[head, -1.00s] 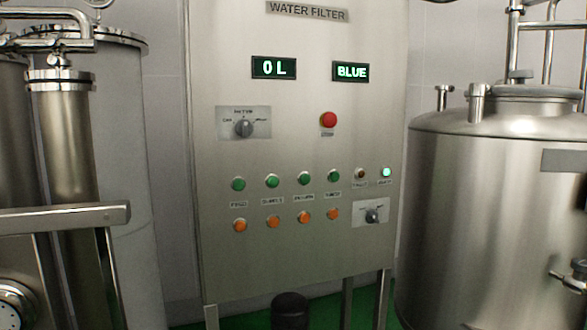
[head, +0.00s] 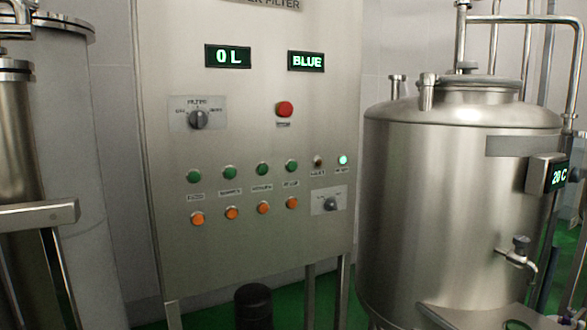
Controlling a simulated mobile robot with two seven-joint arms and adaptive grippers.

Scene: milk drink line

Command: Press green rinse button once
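A grey metal control cabinet (head: 240,262) marked as a filter panel stands in the middle of the head view. A row of several green buttons crosses it: the leftmost (head: 194,176), a second one (head: 229,172), a third one (head: 262,168) and the rightmost (head: 291,165). The labels under them are too blurred to tell which one is rinse. None is visibly pressed. Neither of my grippers is in view.
Orange buttons (head: 231,212) sit below the green row. A red button (head: 285,109), knobs (head: 199,119), a lit lamp (head: 343,160) and displays reading "0 L" (head: 228,56) and "BLUE" (head: 306,61) share the panel. A steel tank (head: 440,210) stands right.

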